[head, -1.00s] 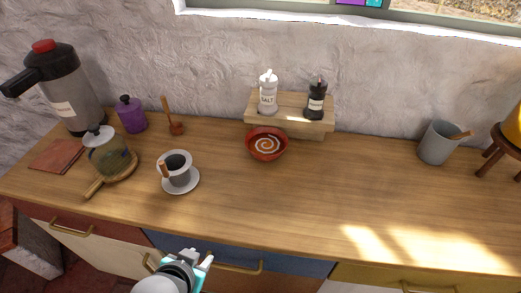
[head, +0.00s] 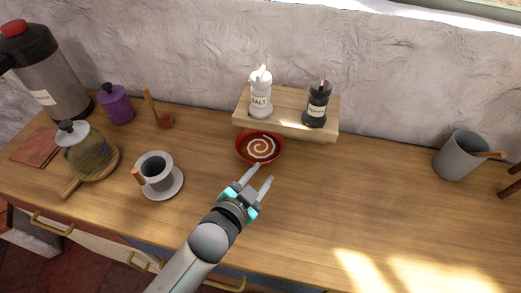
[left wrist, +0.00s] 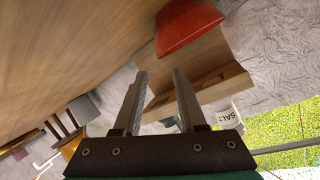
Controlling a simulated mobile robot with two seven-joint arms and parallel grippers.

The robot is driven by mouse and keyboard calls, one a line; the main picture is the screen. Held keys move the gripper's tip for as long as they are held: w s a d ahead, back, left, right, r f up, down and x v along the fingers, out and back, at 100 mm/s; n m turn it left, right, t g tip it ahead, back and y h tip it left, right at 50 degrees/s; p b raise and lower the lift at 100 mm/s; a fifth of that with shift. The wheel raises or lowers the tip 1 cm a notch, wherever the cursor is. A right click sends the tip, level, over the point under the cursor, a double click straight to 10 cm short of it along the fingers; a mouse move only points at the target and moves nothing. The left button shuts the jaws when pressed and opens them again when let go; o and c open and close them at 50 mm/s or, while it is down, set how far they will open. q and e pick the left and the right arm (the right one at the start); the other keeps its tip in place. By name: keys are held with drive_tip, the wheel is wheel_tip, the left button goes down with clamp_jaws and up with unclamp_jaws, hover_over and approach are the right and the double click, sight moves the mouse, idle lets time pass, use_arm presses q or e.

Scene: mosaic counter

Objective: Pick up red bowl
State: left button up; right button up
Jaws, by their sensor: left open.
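The red bowl (head: 260,148) with a white spiral inside sits on the wooden counter, just in front of the small wooden shelf. In the left wrist view the red bowl (left wrist: 188,27) shows at the top, beyond the fingertips. My left gripper (head: 262,174) is open and empty, just in front of the bowl and apart from it. Its two fingers also show in the left wrist view (left wrist: 160,75), with nothing between them. My right gripper is not in view.
The small wooden shelf (head: 285,123) behind the bowl holds a salt shaker (head: 260,95) and a dark pepper mill (head: 317,104). A cup on a saucer (head: 158,175) stands to the left. A grey cup (head: 458,157) stands far right. The counter right of the gripper is clear.

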sight(277, 155)
use_arm(q)
drive_tip(key=x, duration=0.4)
drive_tip(key=shift+w+d+f+b, duration=0.1)
drive_tip(key=shift+w+b, duration=0.1)
drive_tip(key=shift+b, duration=0.15)
drive_tip(key=shift+w+d+f, duration=0.2)
drive_tip(key=shift+w, duration=0.3)
drive_tip(key=shift+w+d+f, duration=0.15)
drive_tip(key=shift+w+d, duration=0.05)
drive_tip(key=shift+w, duration=0.2)
drive_tip(key=shift+b+x, duration=0.8)
drive_tip(key=shift+x, duration=1.4)
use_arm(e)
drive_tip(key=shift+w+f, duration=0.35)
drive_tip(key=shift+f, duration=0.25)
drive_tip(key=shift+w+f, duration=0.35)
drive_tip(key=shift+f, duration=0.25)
use_arm(q)
drive_tip(key=shift+s, duration=0.1)
clamp_jaws()
drive_tip(key=shift+f, duration=0.1)
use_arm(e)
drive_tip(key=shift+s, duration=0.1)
use_arm(q)
drive_tip(key=shift+f, duration=0.15)
